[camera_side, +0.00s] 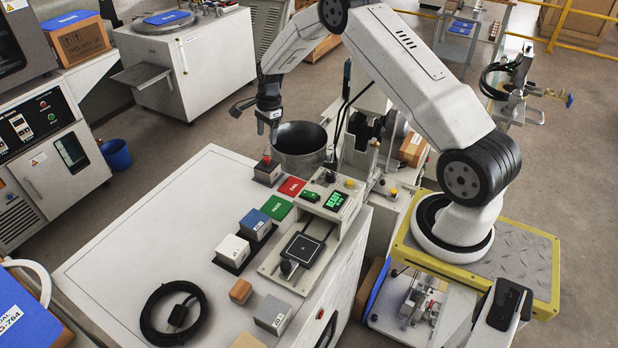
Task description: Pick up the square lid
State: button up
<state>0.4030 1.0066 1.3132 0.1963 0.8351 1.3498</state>
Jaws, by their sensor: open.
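My gripper (268,128) points down above the back end of the white worktable (150,230). Its jaws are open and appear empty. Just below it, on the table, sits a small square piece with a red knob on top (267,168); it looks most like the square lid, but I cannot tell for sure. There is a gap between the fingertips and the red knob. The tester (330,204), with a green-lit display, stands right of this piece. A flat dark square plate (303,248) lies on the tester's front part.
A red tile (291,186) and a green tile (277,208) lie nearby. A blue-topped block (255,224), white block (232,250), orange block (241,291) and grey block (272,314) stand along the table. A coiled black cable (155,315) lies front left. A dark bucket (300,139) stands behind.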

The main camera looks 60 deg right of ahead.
aim_at(266, 158)
jog(key=shift+m, duration=0.3)
jog(key=shift+w+a+f, duration=0.1)
jog(key=shift+f, duration=1.25)
jog(key=shift+w+a+f, duration=0.1)
jog(key=shift+a+f, duration=0.05)
jog(key=shift+f, duration=1.2)
jog(key=shift+w+a+f, duration=0.1)
jog(key=shift+f, duration=1.25)
grip_shut()
